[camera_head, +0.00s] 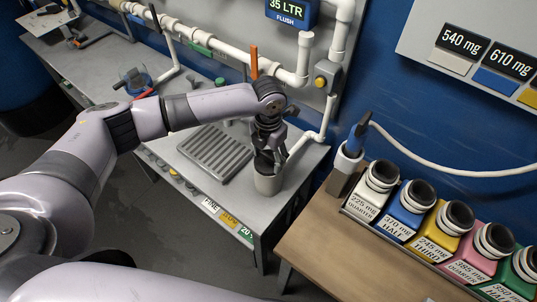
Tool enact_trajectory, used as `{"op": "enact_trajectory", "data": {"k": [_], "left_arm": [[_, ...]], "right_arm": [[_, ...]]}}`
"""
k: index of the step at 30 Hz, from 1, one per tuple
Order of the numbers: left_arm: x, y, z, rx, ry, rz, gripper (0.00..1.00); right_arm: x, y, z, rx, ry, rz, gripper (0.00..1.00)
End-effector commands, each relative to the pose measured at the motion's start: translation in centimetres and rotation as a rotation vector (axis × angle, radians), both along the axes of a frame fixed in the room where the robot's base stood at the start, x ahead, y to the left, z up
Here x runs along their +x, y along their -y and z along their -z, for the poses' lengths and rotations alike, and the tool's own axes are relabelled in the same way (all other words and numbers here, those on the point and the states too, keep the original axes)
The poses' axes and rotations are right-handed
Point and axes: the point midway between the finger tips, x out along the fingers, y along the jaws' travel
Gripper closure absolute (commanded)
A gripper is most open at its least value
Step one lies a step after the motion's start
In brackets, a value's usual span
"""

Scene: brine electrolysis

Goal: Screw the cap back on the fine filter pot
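My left gripper (268,155) points down over a pale grey cylindrical pot (268,184) near the right end of the grey bench. Its dark fingers overlap the pot's mouth. I cannot tell whether they close on a cap, and no cap shows clearly. A label reading "FINE" (211,205) is on the bench's front edge, left of the pot. I cannot confirm from this view that this pot is the fine filter pot. My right gripper is not in view.
A ribbed grey tray (215,153) lies left of the pot. White pipes (285,75) with an orange lever (254,62) run behind the bench. Several coloured jars (410,203) line the wooden table (335,250) at right.

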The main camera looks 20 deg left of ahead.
Motion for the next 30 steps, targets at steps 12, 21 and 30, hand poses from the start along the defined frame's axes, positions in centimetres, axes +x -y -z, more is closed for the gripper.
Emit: {"op": "enact_trajectory", "data": {"k": [12,21,30], "left_arm": [[-0.4,-0.1,0.4,0.005,-0.010,0.000,0.21],[-0.2,0.0,0.2,0.003,-0.004,-0.001,0.21],[0.0,0.0,-3.7,0.000,-0.001,-0.001,0.21]], "right_arm": [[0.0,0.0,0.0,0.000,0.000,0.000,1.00],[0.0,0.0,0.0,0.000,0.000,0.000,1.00],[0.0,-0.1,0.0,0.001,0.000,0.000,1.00]]}}
